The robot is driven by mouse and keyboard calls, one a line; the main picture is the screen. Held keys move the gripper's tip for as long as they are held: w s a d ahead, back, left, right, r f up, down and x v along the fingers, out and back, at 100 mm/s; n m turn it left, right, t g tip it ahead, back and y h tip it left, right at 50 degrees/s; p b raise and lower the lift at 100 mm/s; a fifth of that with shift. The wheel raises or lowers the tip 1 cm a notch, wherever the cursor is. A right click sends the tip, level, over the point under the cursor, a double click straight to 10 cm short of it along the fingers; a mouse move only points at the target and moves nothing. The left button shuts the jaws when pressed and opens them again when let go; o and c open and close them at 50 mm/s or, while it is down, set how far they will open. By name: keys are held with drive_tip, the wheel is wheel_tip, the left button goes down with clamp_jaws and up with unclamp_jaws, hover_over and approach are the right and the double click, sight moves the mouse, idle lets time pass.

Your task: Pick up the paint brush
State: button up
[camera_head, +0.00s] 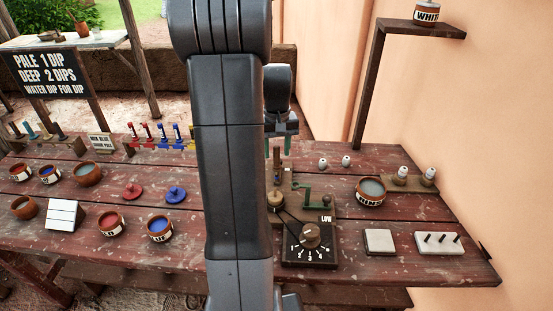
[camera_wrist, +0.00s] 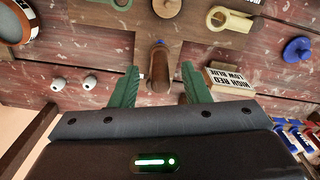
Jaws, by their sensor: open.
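A brown wooden handle (camera_wrist: 160,68) with a blue tip, which looks like the paint brush, stands roughly upright over the wooden board in the wrist view. In the head view the brush (camera_head: 277,158) shows just below my gripper (camera_head: 278,148). In the wrist view my gripper (camera_wrist: 157,88) is open, with one green finger on each side of the handle and visible gaps between. Whether the fingers reach down around the handle or are still above it is hard to tell. My arm hides the table's middle in the head view.
A dial box (camera_head: 310,244) and a green crank (camera_head: 308,196) stand close to the brush. A bowl (camera_head: 370,191) is to the right, with two white knobs (camera_head: 346,161) behind. A sign block (camera_wrist: 228,80) is beside one finger. A post with a shelf (camera_head: 369,90) rises at right.

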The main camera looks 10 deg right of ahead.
sight(277, 166)
wheel_tip(277, 166, down, 4)
drive_tip(key=shift+r, duration=0.15)
clamp_jaws()
drive_tip(key=shift+r, duration=0.1)
wheel_tip(277, 166, up, 10)
drive_tip(key=shift+f, duration=0.1)
idle(0.5)
idle(0.5)
